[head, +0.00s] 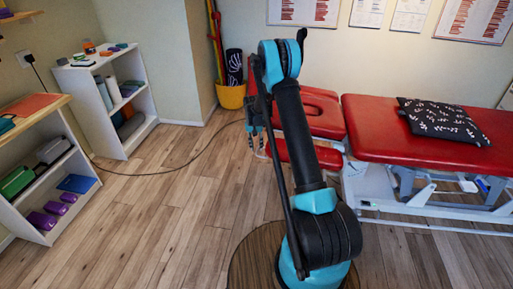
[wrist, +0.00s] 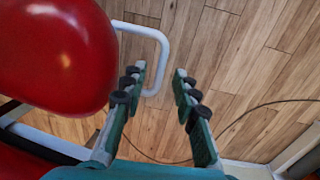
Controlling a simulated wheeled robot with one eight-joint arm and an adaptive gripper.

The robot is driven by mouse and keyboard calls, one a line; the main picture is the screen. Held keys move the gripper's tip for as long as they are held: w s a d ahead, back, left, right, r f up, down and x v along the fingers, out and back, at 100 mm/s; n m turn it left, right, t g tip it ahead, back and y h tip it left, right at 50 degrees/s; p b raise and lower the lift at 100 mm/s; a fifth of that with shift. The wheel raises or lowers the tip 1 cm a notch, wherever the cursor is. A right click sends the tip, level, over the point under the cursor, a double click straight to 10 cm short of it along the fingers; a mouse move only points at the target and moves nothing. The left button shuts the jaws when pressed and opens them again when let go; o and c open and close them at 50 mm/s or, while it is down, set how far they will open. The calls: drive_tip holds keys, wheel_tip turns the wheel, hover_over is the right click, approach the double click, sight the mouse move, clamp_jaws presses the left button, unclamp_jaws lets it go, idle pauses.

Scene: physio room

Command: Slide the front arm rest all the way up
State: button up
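The front arm rest (head: 328,158) is a red pad low at the near side of the table's head end in the head view, partly hidden behind my arm. A rounded red pad, which looks like this arm rest (wrist: 55,50), fills the upper left of the wrist view. A white bent tube (wrist: 150,33) comes out beside it. My gripper (head: 257,132) hangs at the left of the arm rest in the head view. In the wrist view my gripper (wrist: 160,72) is open, with the tube's end showing between its fingers near the left one. I cannot tell whether they touch.
The red treatment table (head: 370,135) with a black patterned pillow (head: 440,120) stands at the right. A yellow bin (head: 231,97) stands by the back wall. White shelves (head: 125,132) line the left. A cable (head: 165,172) crosses the otherwise clear wooden floor.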

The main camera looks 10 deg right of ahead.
drive_tip(key=shift+f, duration=0.3)
clamp_jaws()
idle(0.3)
